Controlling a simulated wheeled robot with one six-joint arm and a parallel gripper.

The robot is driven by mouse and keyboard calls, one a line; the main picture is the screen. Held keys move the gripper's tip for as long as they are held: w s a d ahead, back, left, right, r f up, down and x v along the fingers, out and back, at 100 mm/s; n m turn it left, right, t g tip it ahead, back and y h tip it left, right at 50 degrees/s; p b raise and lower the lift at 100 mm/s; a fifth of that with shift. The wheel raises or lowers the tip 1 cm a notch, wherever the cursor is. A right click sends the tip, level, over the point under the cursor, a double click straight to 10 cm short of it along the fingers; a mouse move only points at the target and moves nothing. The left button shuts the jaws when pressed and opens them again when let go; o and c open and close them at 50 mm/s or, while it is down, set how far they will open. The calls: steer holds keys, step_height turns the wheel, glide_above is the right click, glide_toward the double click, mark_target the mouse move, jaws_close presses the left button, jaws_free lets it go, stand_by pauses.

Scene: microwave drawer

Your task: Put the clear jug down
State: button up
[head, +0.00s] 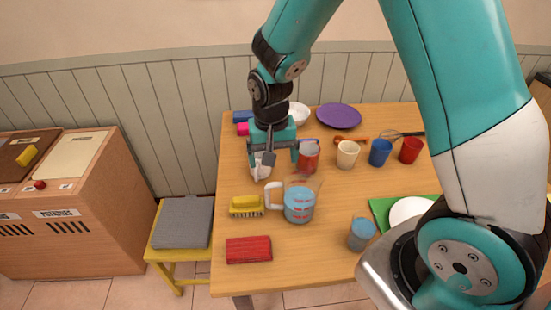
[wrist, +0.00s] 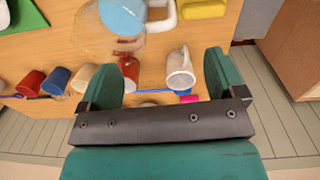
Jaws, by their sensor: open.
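The clear jug (head: 299,203) has a white handle, red markings and blue contents. It stands upright on the wooden table, apart from my gripper. It also shows at the top of the wrist view (wrist: 122,17), beyond my fingertips.
A yellow brush (head: 246,204) lies left of the jug, and a red block (head: 249,249) lies nearer the front. A grey-blue cup (head: 361,234) stands to the right. Cream (head: 347,155), blue (head: 380,153) and red cups stand behind. The table's front middle (head: 305,257) is clear.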

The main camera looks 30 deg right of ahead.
steer(key=s+a+r+n+y, duration=0.2)
steer(key=s+a+r+n, duration=0.2)
steer(key=s+r, duration=0.5)
steer(key=s+a+r+n+y, duration=0.2)
steer(key=s+a+r+n, duration=0.3)
steer(key=s, duration=0.6)
step_height(320, 180, up, 4)
steer(key=shift+s+a+f+n, duration=0.15)
steer(key=shift+n, duration=0.95)
